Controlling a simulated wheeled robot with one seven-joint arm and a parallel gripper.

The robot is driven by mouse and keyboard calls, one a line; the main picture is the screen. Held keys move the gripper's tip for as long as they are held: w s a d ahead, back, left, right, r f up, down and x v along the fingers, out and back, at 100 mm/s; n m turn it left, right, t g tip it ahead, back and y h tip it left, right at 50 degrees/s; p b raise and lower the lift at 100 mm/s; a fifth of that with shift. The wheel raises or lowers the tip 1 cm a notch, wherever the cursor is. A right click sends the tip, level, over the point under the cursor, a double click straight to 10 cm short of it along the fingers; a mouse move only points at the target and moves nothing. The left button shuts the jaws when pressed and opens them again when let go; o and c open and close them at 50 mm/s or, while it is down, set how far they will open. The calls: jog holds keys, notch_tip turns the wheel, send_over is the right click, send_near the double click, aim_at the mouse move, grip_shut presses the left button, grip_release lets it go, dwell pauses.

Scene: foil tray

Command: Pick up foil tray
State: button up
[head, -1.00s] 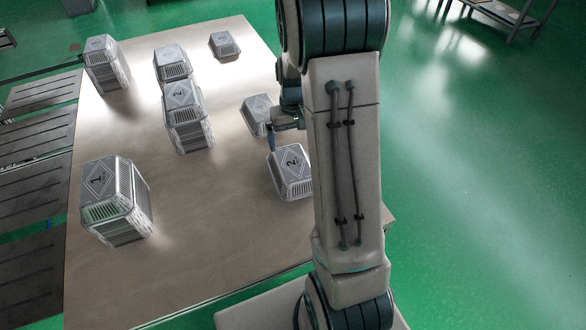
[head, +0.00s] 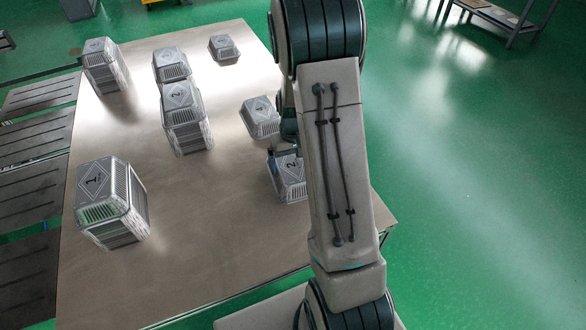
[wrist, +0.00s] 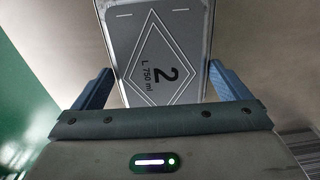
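A silver foil tray with a grey lid marked "2" (head: 291,190) sits at the table's right side, partly covered by my arm. In the wrist view its lid (wrist: 158,30) fills the upper middle, reading "2 L 750 ml". My gripper (wrist: 160,72) is open, with one blue finger on each side of the lid's near end. Both fingers look apart from the tray; their height relative to its rim cannot be told. In the head view, a blue finger shows by the tray's left edge, and the rest of my gripper is mostly hidden.
Stacks of trays stand at the left front (head: 112,205), centre (head: 186,125) and back left (head: 105,68). A single small tray (head: 224,47) is at the back. The table (head: 200,235) is bare at the front middle.

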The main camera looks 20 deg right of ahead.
jog(key=c, duration=0.4)
jog(key=shift+c, duration=0.2)
jog(key=shift+r, duration=0.2)
